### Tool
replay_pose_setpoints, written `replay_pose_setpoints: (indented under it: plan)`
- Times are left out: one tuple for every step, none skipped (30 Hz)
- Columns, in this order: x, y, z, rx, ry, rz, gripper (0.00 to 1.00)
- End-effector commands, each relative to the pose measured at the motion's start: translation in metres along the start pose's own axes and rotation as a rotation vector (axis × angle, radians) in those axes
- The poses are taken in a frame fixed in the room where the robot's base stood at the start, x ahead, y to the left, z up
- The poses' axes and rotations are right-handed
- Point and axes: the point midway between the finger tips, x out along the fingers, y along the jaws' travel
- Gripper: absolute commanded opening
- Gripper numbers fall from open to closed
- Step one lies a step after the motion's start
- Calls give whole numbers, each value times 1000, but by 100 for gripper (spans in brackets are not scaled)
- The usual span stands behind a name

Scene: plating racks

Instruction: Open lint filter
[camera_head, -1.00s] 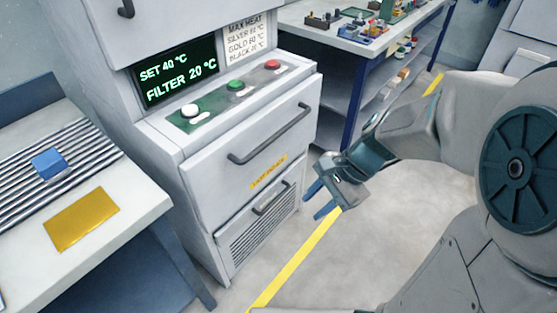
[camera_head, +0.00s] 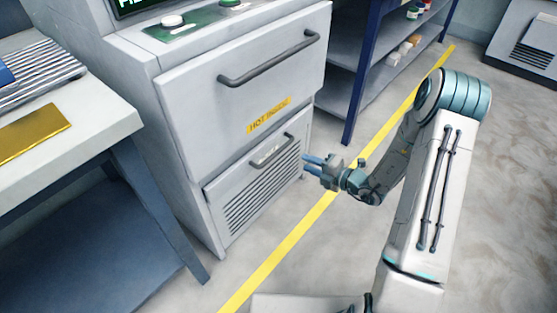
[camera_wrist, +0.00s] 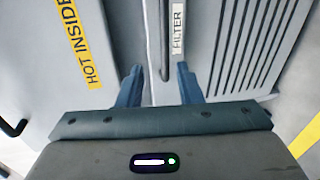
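The lint filter drawer (camera_head: 254,178) is a grey panel with a slatted grille low on the machine's front, and it looks closed. Its dark bar handle (camera_head: 272,151) runs across its upper part. In the wrist view the handle (camera_wrist: 165,45) stands upright in the picture, beside a white FILTER label (camera_wrist: 178,30). My gripper (camera_head: 309,166) is to the right of the drawer front, pointing at it. Its two blue fingers (camera_wrist: 158,85) are apart, with the handle's lower end in line with the gap between them. The gripper is empty; whether the fingertips reach the handle's depth is unclear.
Above the filter is a larger door (camera_head: 245,90) with its own bar handle (camera_head: 268,60) and a yellow HOT INSIDE label (camera_head: 269,115). A table (camera_head: 110,125) stands at left and a blue-framed shelf (camera_head: 361,75) at right. The floor before the machine is clear.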

Motion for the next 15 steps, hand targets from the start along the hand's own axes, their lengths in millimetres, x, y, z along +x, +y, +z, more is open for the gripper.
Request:
replay_pose_setpoints:
  plan:
    - [2,-8,2,26,-15,2,32]
    - [2,-10,3,36,-20,3,32]
    - [5,-11,4,44,-25,3,32]
    - [7,-11,5,47,-27,4,32]
    - [10,-12,5,48,-27,4,32]
    - [15,-12,5,47,-26,4,32]
    - [19,-11,5,46,-26,4,32]
    - [24,-11,5,45,-25,5,32]
    - [32,-11,4,45,-24,6,32]
    - [38,-12,4,45,-23,5,32]
    - [45,-12,4,44,-23,4,32]
    - [54,-12,5,43,-23,5,32]
    - [61,-12,4,43,-22,5,32]
    - [67,-12,5,43,-23,5,32]
    - [76,-12,5,43,-22,4,32]
